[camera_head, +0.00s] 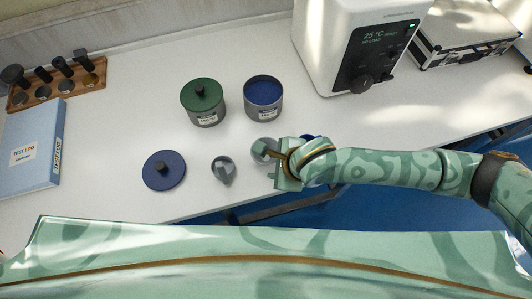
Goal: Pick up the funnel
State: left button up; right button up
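A small grey metallic piece (222,168) with a rounded body and a narrow tip, funnel-like, lies on the white table left of my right gripper, apart from it. A second round grey thing (262,146) is right at the fingers of my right gripper (268,154) and is partly hidden by them. I cannot tell for sure which of the two is the funnel. My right gripper is low over the table's front part; whether its fingers are open or closed on the round thing does not show clearly. My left gripper is not in view.
A green-lidded tin (204,105) and an open tin with blue contents (263,98) stand behind. A blue lid (163,170) lies at left. A blue item (309,138) is mostly hidden behind my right gripper. A tester (357,45) stands at back right; a blue binder (35,150) at far left.

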aim_at(269, 163)
jog(key=b+x, duration=0.1)
jog(key=x, duration=0.1)
jog(key=b+x, duration=0.1)
jog(key=x, duration=0.2)
jog(key=shift+w, duration=0.45)
grip_shut()
jog(key=shift+r, duration=0.15)
